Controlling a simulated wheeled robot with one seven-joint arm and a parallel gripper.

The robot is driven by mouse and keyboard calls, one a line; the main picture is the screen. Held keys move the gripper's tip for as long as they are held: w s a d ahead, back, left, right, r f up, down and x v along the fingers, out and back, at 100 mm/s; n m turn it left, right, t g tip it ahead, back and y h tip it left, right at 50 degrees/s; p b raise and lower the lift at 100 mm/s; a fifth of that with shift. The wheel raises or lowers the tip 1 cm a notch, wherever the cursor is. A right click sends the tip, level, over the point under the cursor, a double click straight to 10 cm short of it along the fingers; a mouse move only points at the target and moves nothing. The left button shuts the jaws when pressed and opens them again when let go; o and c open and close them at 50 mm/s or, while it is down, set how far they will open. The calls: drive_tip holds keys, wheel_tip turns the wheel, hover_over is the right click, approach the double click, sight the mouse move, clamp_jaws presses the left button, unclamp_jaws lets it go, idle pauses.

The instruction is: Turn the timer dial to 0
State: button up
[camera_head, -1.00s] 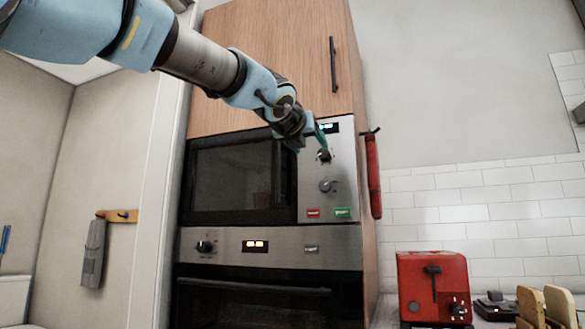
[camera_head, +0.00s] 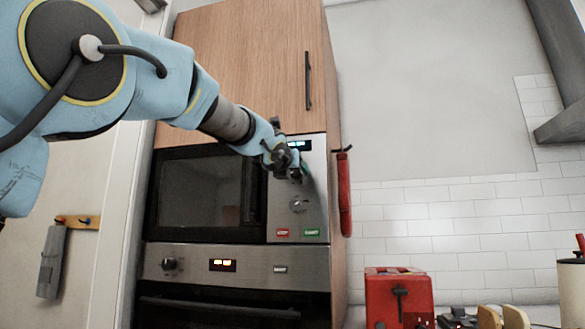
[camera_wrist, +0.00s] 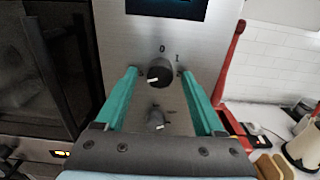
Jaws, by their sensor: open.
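The microwave's steel panel holds an upper round dark dial (camera_wrist: 160,73), with a "0" above it and an "I" to the upper right. Its white pointer mark is at the lower left of its face. My gripper (camera_wrist: 159,71) has two green fingers, open, with one on each side of this dial in the wrist view; whether they touch it I cannot tell. A lower dial (camera_wrist: 156,118) sits beneath, between the fingers in the picture; it also shows in the head view (camera_head: 298,204). In the head view my gripper (camera_head: 301,169) largely hides the upper dial.
The microwave door (camera_head: 200,190) is left of the panel, above an oven (camera_head: 230,305). Red and green buttons (camera_head: 297,233) are below the dials. A red object (camera_head: 345,193) hangs just right of the cabinet. A red toaster (camera_head: 398,298) stands on the counter.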

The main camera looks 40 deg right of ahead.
clamp_jaws()
idle(0.6)
